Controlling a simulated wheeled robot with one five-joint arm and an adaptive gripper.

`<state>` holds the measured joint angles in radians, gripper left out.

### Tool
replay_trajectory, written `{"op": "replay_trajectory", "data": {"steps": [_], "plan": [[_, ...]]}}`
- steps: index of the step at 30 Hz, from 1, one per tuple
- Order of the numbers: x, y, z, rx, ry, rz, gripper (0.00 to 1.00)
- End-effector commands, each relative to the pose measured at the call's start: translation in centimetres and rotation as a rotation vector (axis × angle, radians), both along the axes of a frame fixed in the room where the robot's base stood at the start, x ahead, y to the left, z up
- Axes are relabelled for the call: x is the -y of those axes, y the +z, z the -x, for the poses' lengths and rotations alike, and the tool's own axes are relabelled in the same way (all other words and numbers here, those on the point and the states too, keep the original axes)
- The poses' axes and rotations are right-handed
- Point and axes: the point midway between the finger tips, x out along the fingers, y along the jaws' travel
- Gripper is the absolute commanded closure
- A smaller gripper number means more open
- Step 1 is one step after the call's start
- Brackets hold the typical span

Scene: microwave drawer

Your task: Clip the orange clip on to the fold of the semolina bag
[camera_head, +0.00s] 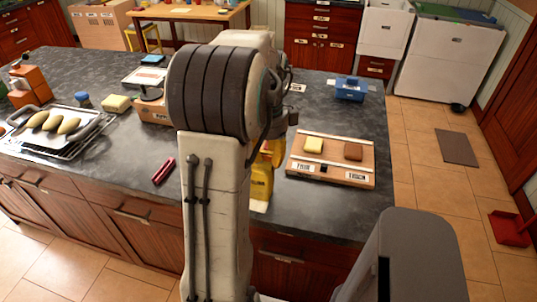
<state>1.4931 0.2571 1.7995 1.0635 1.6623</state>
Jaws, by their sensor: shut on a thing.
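A yellow bag (260,182), which looks like the semolina bag, stands on the grey counter just right of my arm, near the front edge. My arm hides its left side, and its fold cannot be made out. An orange-yellow patch (274,151) shows at its top; I cannot tell whether this is the orange clip or part of the bag. My gripper (279,132) is just above the bag's top, mostly hidden behind my arm. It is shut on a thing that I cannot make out. No orange clip shows clearly elsewhere.
A wooden board (332,174) with a yellow block and a brown block lies right of the bag. A red object (163,170) lies left of my arm. A blue box (350,89) stands at the back right. A wire rack (62,136) with yellowish items is far left.

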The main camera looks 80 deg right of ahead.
Motion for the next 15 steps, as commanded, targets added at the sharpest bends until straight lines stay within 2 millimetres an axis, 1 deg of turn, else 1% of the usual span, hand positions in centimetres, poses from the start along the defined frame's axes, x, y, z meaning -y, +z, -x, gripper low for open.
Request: {"op": "replay_trajectory", "data": {"steps": [4,5,13,15], "plan": [[0.00,0.00,0.00,0.000,0.000,0.000,0.82],[0.00,0.00,0.00,0.000,0.000,0.000,0.68],[0.00,0.01,0.00,0.000,0.000,0.000,0.44],[0.00,0.01,0.00,0.000,0.000,0.000,0.42]]}}
